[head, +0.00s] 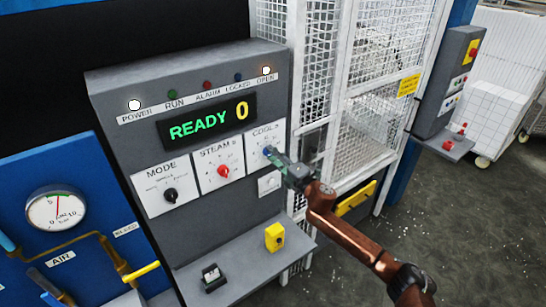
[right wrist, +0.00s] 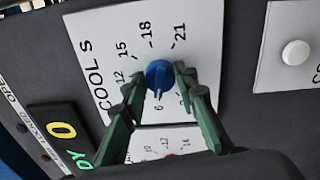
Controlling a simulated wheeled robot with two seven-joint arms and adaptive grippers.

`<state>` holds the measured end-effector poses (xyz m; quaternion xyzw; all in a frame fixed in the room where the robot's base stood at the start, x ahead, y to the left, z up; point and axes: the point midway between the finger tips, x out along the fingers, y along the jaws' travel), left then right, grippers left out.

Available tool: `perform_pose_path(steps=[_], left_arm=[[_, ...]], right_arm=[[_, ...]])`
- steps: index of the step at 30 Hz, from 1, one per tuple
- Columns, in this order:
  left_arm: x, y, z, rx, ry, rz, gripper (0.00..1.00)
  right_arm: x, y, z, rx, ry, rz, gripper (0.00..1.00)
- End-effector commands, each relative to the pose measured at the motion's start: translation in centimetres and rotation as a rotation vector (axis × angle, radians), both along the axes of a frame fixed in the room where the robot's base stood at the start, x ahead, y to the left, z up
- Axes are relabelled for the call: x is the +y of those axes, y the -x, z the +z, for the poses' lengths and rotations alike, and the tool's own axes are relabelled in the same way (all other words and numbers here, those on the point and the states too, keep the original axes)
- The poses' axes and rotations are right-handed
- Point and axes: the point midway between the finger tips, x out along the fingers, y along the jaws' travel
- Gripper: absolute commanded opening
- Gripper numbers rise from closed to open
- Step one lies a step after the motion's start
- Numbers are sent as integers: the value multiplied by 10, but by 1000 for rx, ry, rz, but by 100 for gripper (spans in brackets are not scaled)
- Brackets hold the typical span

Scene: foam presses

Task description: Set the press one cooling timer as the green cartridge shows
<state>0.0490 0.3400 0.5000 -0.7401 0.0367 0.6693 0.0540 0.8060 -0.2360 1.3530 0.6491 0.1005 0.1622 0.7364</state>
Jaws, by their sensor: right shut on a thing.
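The cooling timer is the blue knob (head: 267,152) on the white plate marked COOL, at the right of the dial row on the grey press panel. In the right wrist view the blue knob (right wrist: 160,74) sits between my green fingers, amid printed numbers such as 12, 15, 18 and 21. My right gripper (head: 271,154) is shut on this knob; its fingers (right wrist: 158,80) lie on either side of it. The display (head: 208,123) reads READY 0. I see no green cartridge. My left gripper is out of view.
The black MODE knob (head: 170,195) and red STEAM knob (head: 223,171) sit left of the cooling knob. A white button (right wrist: 296,53) is nearby. A ledge (head: 245,262) below holds a yellow block (head: 275,237) and a black item (head: 211,277). A mesh cage (head: 375,120) stands right.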

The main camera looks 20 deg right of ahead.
Motion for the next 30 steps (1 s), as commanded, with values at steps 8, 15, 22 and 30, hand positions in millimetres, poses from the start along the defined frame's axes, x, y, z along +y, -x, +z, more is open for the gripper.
perform_pose_path(steps=[8,15,22,30], left_arm=[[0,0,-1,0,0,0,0],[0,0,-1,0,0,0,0],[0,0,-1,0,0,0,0],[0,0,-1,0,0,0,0]], right_arm=[[1,0,-1,-19,55,2,3],[1,0,-1,-20,61,2,3],[1,0,-2,-20,60,2,30],[0,0,-1,-21,60,1,45]])
